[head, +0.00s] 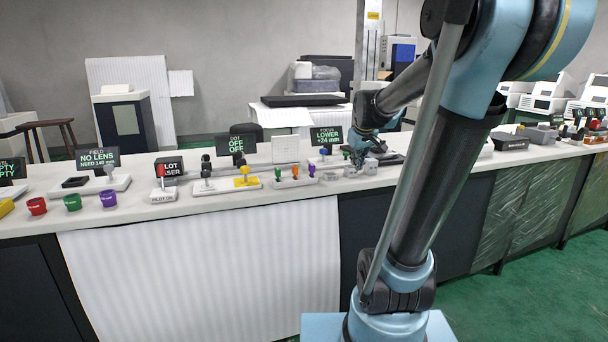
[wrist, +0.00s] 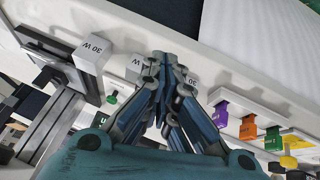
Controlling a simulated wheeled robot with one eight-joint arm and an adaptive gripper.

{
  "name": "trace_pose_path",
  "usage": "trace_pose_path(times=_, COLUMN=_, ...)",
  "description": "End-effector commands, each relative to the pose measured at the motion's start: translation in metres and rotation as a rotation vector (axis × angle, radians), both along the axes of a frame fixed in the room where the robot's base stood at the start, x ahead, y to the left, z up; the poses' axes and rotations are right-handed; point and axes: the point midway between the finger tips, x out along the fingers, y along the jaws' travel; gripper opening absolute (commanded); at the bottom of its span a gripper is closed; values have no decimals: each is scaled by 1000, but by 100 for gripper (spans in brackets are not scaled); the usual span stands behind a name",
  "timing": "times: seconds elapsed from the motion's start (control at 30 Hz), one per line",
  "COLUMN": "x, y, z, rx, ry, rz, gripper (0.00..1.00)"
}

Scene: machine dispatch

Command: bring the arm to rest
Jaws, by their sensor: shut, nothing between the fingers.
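My arm rises from its pale blue base on the right of the head view and bends over the counter (head: 230,205). My gripper (head: 358,161) is low over the counter, near the focus sign. In the wrist view my gripper (wrist: 163,60) has its fingers drawn together at the tips, with nothing held. A white block marked 30 W (wrist: 92,54) is left of the fingers. Another marked block (wrist: 192,79) is close to the right of the fingertips; I cannot tell whether they touch.
Purple (wrist: 222,116), orange (wrist: 247,128) and green (wrist: 272,138) levers stand right of the gripper in the wrist view. The focus sign (head: 326,136) stands behind them in the head view.

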Motion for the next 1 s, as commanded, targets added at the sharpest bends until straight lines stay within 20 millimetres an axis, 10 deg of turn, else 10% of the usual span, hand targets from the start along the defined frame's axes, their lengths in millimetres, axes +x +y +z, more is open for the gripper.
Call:
trace_pose_path(times=0.6, x=-212, y=-2, z=-103, rx=116, ry=224, rz=-261, gripper=0)
trace_pose_path(times=1.0, x=-286, y=-3, z=-158, rx=148, ry=317, rz=-379, gripper=0)
